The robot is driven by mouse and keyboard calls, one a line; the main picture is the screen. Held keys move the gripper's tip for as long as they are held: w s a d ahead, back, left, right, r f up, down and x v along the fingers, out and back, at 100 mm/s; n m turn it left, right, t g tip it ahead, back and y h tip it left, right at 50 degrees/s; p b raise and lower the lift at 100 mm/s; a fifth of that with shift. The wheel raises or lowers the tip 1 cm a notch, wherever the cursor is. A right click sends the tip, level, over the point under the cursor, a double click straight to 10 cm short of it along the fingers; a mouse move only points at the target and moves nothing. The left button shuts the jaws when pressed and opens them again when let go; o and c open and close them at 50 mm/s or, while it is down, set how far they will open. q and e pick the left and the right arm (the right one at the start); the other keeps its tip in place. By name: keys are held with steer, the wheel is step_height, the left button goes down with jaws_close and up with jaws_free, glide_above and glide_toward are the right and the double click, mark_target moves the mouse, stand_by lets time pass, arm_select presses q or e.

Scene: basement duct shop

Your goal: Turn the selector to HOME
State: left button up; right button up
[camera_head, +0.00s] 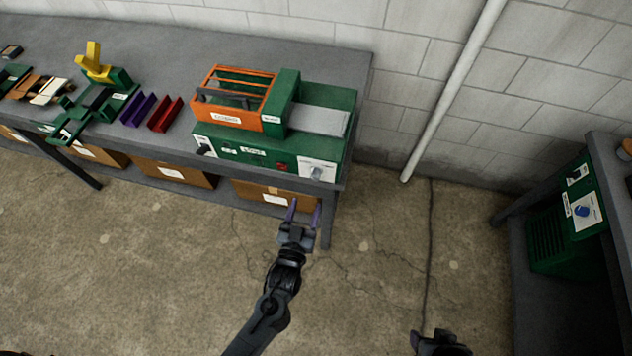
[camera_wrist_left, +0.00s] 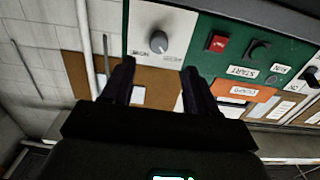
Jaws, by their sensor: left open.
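The grey selector knob (camera_head: 316,172) sits on a white plate at the right end of the green machine's front panel. In the left wrist view, which looks upside down, the same knob (camera_wrist_left: 157,43) shows past my fingertips. The lettering beside it is too small to read, so I cannot tell which position it points to. My left gripper (camera_head: 304,210) is open and empty, with the knob beyond the gap between its fingers, apart from them. It also shows in the left wrist view (camera_wrist_left: 158,72). My right gripper (camera_head: 440,343) is only partly in view at the bottom edge.
A red switch (camera_head: 281,167) is beside the selector plate, with an orange rack (camera_head: 235,97) above. Cardboard boxes (camera_head: 275,194) stand under the grey bench (camera_head: 357,68). A blue knob (camera_head: 581,211) is on another green unit at right. The floor between the benches is clear.

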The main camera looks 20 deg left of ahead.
mark_target(314, 179)
arm_select(q)
steer(key=w, duration=0.5)
steer(key=w+a, duration=0.1)
steer(key=w, duration=0.2)
steer(key=shift+w, duration=0.9)
arm_select(e)
steer(key=shift+d, duration=0.35)
arm_select(q)
steer(key=c, duration=1)
steer(key=shift+c, duration=0.2)
arm_select(e)
steer(key=shift+a+r, duration=0.1)
steer(key=shift+r, duration=0.05)
